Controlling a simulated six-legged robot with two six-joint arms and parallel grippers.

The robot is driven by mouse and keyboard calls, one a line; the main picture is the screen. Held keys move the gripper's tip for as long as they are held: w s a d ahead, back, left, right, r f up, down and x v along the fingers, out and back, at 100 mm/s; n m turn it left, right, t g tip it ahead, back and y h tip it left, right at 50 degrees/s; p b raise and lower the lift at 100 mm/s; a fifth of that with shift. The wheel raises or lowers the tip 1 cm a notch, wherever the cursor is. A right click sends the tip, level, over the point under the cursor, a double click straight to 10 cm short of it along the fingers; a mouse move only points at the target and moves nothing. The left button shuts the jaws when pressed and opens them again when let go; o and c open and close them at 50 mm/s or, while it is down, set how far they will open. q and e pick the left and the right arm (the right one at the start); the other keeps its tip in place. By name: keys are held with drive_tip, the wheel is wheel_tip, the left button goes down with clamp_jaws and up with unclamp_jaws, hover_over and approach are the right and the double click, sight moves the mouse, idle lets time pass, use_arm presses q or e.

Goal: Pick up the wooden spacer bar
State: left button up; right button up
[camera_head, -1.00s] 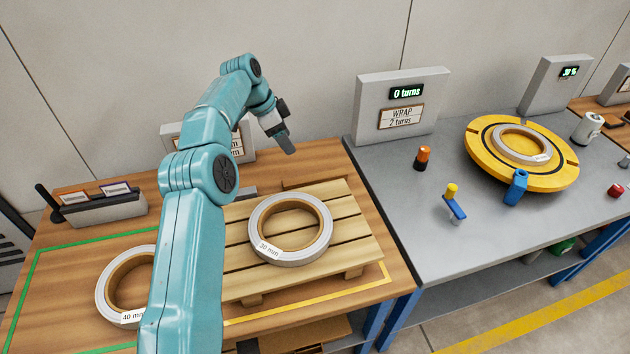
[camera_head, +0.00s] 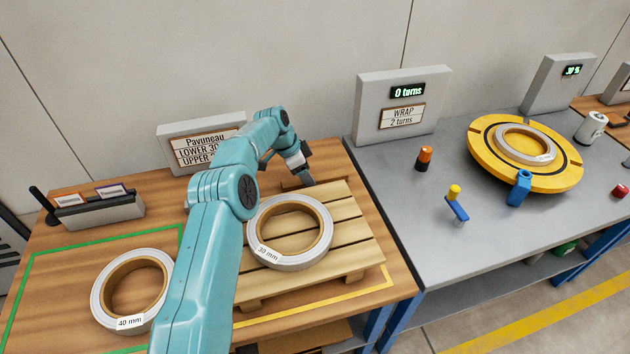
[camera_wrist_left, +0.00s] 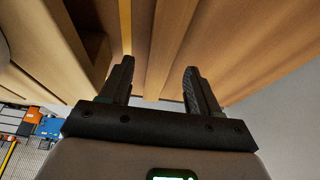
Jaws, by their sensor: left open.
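The wooden spacer bar (camera_head: 328,180) appears as a low brown bar on the wooden table, just behind the slatted pallet (camera_head: 362,249). My left gripper (camera_head: 307,181) is open, pointing down at the bar in the head view, with its tips close to it. Whether they touch it cannot be told. In the left wrist view the two dark fingers (camera_wrist_left: 157,84) stand apart, with brown wooden strips beyond and between them. I cannot tell which strip is the bar there. My right gripper is in neither view.
A 30 mm coil (camera_head: 290,258) lies on the pallet, close to my left arm. A 40 mm coil (camera_head: 107,311) lies at the left. A label holder (camera_head: 100,212) stands behind it. The grey bench (camera_head: 400,193) at right holds a yellow turntable (camera_head: 483,162).

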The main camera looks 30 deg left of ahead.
use_arm(q)
drive_tip(key=shift+x, duration=0.8)
drive_tip(key=shift+d+f, duration=0.15)
drive_tip(key=shift+f, duration=0.15)
drive_tip(key=shift+f, duration=0.1)
drive_tip(key=shift+w, duration=0.1)
clamp_jaws()
wheel_tip(320, 180, up, 8)
drive_tip(key=shift+r, duration=0.25)
wheel_tip(320, 180, up, 12)
drive_tip(key=p, duration=0.9)
drive_tip(key=shift+f, duration=0.15)
